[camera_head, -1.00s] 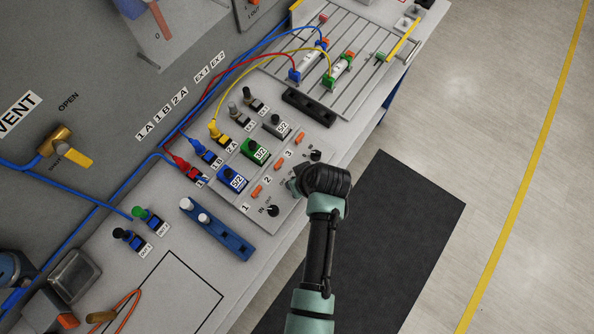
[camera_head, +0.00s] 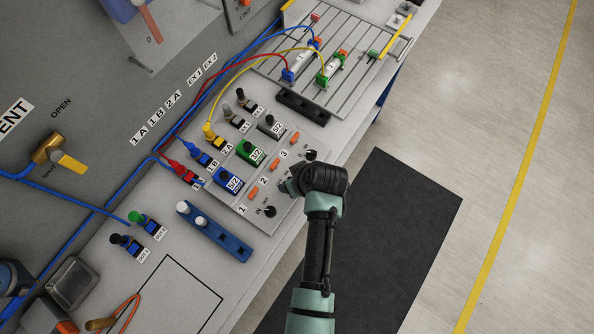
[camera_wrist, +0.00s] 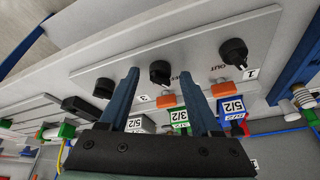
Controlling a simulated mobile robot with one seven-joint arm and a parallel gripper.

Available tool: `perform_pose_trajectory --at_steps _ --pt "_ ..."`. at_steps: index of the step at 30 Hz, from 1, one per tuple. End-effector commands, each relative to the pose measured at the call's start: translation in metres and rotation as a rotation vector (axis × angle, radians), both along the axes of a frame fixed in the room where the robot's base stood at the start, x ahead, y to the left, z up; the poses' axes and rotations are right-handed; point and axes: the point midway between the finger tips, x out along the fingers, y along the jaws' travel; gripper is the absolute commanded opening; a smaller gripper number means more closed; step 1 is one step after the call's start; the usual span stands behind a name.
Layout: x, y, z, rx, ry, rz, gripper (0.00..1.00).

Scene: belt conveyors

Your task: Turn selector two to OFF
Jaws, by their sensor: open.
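Selector two (camera_wrist: 160,73) is the middle of three black knobs on the grey panel in the wrist view. It appears in the gap between my gripper's (camera_wrist: 160,68) two blue fingers, which are open. I cannot tell whether the fingertips are level with the knob or touching it. Selector one (camera_wrist: 233,52) is to the right and selector three (camera_wrist: 104,88) is to the left, partly beside a finger. In the head view my gripper (camera_head: 287,187) is over the panel's front edge and hides selector two. Selector one (camera_head: 270,211) and selector three (camera_head: 311,156) show on either side.
Orange parts numbered 1, 2 and 3 lie behind the knobs, such as this orange part (camera_head: 274,178). A blue rack (camera_head: 215,233) is left of the panel. Floor is free in front.

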Motion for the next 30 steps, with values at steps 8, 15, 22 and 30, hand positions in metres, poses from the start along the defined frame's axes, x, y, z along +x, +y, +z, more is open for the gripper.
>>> perform_pose_trajectory --at_steps 8,15,22,30 --pt "-0.009 -0.007 0.027 -0.002 -0.003 -0.001 0.64" --pt "-0.023 -0.019 0.07 -0.001 -0.004 -0.004 0.64" --pt "-0.034 -0.027 0.104 0.0 -0.003 -0.003 0.64" --pt "-0.04 -0.031 0.118 0.001 0.0 -0.002 0.64"
